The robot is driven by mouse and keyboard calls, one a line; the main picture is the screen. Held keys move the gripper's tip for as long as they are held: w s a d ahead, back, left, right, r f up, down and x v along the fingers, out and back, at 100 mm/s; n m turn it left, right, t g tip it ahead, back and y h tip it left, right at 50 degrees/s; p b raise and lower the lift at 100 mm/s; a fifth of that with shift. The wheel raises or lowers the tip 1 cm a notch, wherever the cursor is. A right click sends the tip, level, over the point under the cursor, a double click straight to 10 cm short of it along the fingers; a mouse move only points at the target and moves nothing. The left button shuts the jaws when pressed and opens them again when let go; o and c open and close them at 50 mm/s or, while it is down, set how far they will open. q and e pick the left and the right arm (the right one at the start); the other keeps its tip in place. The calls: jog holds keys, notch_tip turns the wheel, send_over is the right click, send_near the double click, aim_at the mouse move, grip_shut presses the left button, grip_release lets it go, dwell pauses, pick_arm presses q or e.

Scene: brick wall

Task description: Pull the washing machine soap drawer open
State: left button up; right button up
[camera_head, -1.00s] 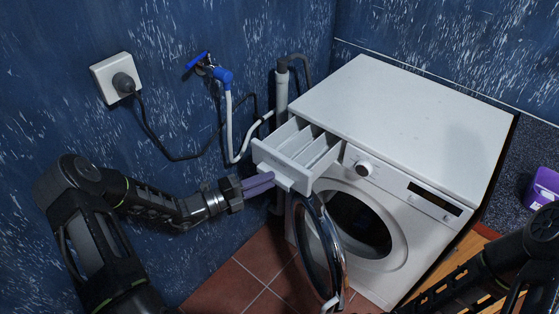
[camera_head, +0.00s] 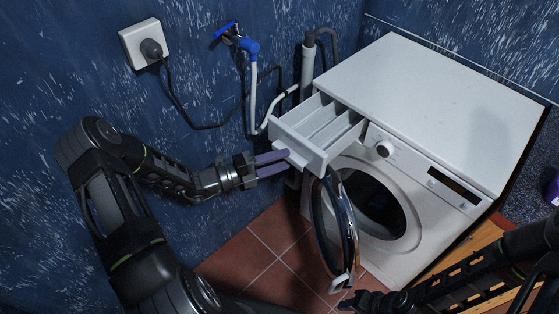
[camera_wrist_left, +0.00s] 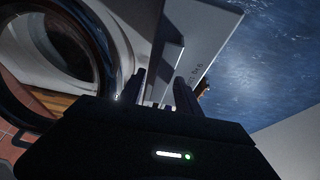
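The washing machine (camera_head: 440,95) is white and stands in the corner. Its soap drawer (camera_head: 300,145) is pulled well out at the top left of the front, and its empty compartments show. My left gripper (camera_head: 288,160) is at the drawer's front panel, with its two purple fingers apart. In the left wrist view the fingers (camera_wrist_left: 161,85) are spread, with the drawer front (camera_wrist_left: 205,50) just beyond them; whether they touch it I cannot tell. My right gripper (camera_head: 362,300) is low in the head view, dark and small; its fingers are not clear.
The round door (camera_head: 345,230) hangs open below the drawer, close to my left gripper. A blue tap (camera_head: 250,50), hoses and a socket (camera_head: 145,42) are on the blue wall. A purple container (camera_head: 553,190) stands at the right. Tiled floor (camera_head: 260,255) is free in front.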

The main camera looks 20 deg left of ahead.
pick_arm(q)
jog(key=shift+a, duration=0.1)
jog(key=v, duration=0.7)
jog(key=shift+s+a+b, duration=0.15)
jog(key=shift+s+b, duration=0.15)
jog(key=shift+s, duration=0.05)
